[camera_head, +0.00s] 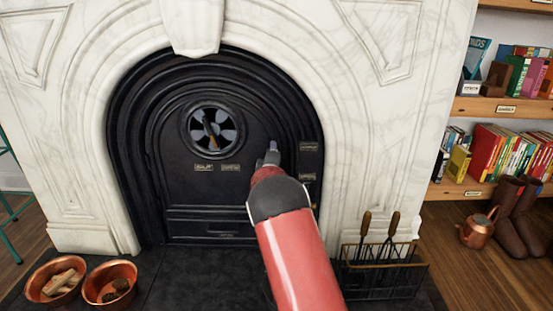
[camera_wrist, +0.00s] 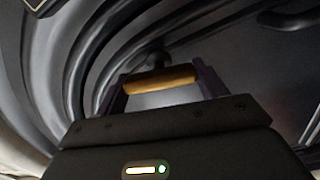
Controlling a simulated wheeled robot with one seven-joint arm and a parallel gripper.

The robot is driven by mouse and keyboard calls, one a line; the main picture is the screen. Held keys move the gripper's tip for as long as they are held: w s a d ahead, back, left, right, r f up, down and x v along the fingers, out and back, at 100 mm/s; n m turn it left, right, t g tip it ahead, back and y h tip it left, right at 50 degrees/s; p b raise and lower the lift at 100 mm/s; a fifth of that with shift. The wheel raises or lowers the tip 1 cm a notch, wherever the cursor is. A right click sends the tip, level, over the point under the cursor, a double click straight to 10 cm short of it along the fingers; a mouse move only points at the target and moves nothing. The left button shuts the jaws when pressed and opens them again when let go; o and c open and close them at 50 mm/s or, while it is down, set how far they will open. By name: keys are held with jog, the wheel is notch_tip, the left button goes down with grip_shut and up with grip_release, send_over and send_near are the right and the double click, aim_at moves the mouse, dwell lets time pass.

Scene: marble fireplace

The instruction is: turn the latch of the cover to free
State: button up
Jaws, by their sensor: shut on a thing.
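The black arched cover (camera_head: 180,190) fills the fireplace opening, with a round vent (camera_head: 213,130) in its upper middle. My gripper (camera_head: 270,155) is at the right side of the cover. In the wrist view, my gripper (camera_wrist: 160,85) is shut on the latch, a brass-coloured bar-like handle (camera_wrist: 162,79) lying across between the two fingers. A dark round stem shows behind the handle. In the head view the latch is hidden behind my gripper, and I cannot read its exact angle there.
Small label plates (camera_head: 231,167) sit below the vent and at the right (camera_head: 308,146). A white marble surround (camera_head: 340,120) frames the cover. Copper bowls (camera_head: 108,283) stand on the hearth at left, and a black tool rack (camera_head: 380,275) at right. Bookshelves (camera_head: 500,105) are farther right.

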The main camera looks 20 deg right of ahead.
jog(key=shift+d+f+n, duration=0.1)
jog(key=shift+n, duration=1.2)
jog(key=shift+d, duration=0.1)
jog(key=o, duration=1.1)
jog(key=shift+s, duration=0.1)
jog(key=shift+s+a, duration=0.2)
jog(key=shift+s, duration=0.1)
jog(key=v, duration=0.7)
jog(key=shift+d, duration=0.1)
